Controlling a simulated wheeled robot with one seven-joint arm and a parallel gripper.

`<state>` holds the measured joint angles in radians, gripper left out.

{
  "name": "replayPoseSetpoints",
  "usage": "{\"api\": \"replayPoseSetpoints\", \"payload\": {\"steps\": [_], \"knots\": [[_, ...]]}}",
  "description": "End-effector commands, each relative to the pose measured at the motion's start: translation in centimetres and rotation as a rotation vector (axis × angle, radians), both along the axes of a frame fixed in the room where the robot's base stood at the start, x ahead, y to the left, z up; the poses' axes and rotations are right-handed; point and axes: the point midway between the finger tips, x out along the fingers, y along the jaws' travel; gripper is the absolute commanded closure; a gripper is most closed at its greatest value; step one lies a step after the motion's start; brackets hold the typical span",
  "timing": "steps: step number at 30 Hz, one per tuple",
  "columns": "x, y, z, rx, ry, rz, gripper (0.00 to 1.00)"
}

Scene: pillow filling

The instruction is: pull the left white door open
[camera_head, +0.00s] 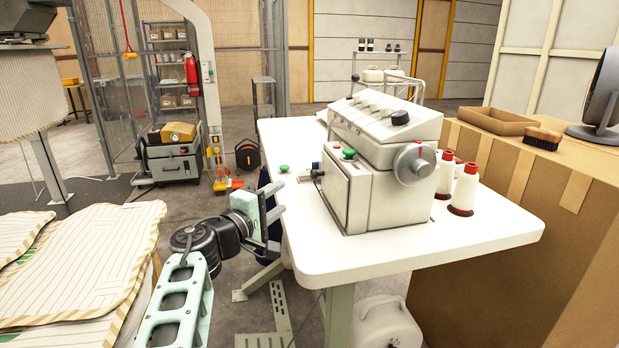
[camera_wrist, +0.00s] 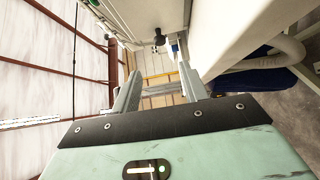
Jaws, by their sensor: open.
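A white boxy machine (camera_head: 375,165) stands on the white table. Its left lower face is a flat white panel (camera_head: 336,198) that looks like a closed door, with a dark knob (camera_head: 318,172) near its upper left edge. No second door can be made out. My gripper (camera_head: 277,215) is open and empty, just off the table's left edge, left of the panel and apart from it. In the wrist view nothing lies between the fingers (camera_wrist: 158,72). A white surface with a small dark knob (camera_wrist: 157,33) is ahead of them, at the top.
The white table (camera_head: 460,238) has a rounded edge close to my gripper. Thread cones (camera_head: 464,189) stand right of the machine. A large cardboard box (camera_head: 540,200) is at right; striped fabric pieces (camera_head: 80,260) lie at left.

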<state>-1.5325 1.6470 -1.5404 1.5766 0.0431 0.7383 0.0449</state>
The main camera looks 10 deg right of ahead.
Motion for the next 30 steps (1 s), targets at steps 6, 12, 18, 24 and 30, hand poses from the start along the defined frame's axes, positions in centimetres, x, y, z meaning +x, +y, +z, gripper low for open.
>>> {"api": "replayPoseSetpoints", "payload": {"steps": [6,12,18,24,30], "knots": [[3.3,-3.5,0.2,-0.001,0.0,-0.005,0.56],[6.3,-6.5,0.2,-0.001,0.0,-0.005,0.56],[8.6,-8.7,0.1,-0.001,0.001,-0.002,0.56],[9.8,-9.8,0.0,-0.001,0.001,-0.002,0.56],[10.0,-10.0,0.0,0.0,0.0,-0.001,0.56]]}}
